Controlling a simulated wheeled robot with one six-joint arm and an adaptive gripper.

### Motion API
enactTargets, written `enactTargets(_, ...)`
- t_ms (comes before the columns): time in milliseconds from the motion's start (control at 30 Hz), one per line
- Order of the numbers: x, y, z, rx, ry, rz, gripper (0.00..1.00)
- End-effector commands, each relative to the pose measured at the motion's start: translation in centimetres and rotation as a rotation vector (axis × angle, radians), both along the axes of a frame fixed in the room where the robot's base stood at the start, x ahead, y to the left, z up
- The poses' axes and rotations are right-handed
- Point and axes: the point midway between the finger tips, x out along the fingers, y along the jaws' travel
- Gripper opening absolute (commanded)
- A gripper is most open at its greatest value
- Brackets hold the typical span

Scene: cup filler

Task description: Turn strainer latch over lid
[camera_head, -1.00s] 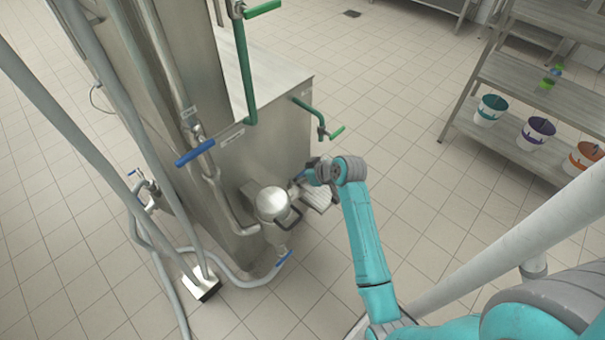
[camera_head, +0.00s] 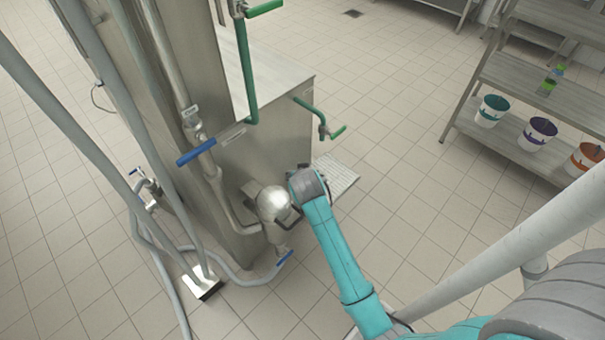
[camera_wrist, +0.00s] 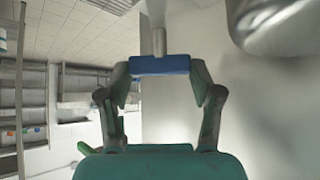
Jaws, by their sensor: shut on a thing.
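The strainer (camera_head: 273,203) is a shiny rounded metal body low at the front of the steel machine, left of my arm's wrist in the head view. A dark loop (camera_head: 291,217), possibly its latch, shows at its right side. In the wrist view, part of a shiny metal body (camera_wrist: 285,25) fills the upper right. My gripper (camera_wrist: 160,72) has its two fingers around a blue handle (camera_wrist: 160,65) on a grey rod and is shut on it. Whether this handle belongs to the latch is unclear. In the head view, my wrist hides the fingers and this handle.
The steel machine (camera_head: 285,130) rises behind, with green-handled pipes (camera_head: 322,128) and a blue lever (camera_head: 196,152). Hoses (camera_head: 232,280) run along the floor at left. A bucket shelf (camera_head: 523,126) stands right; floor between is open.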

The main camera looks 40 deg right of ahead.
Motion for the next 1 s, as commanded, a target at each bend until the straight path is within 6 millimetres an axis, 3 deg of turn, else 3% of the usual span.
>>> enactTargets(600,0.56,0.35,0.04,0.002,0.000,-0.570,0.30)
enactTargets(1000,0.64,0.36,-0.07,0.003,0.001,-0.806,0.30)
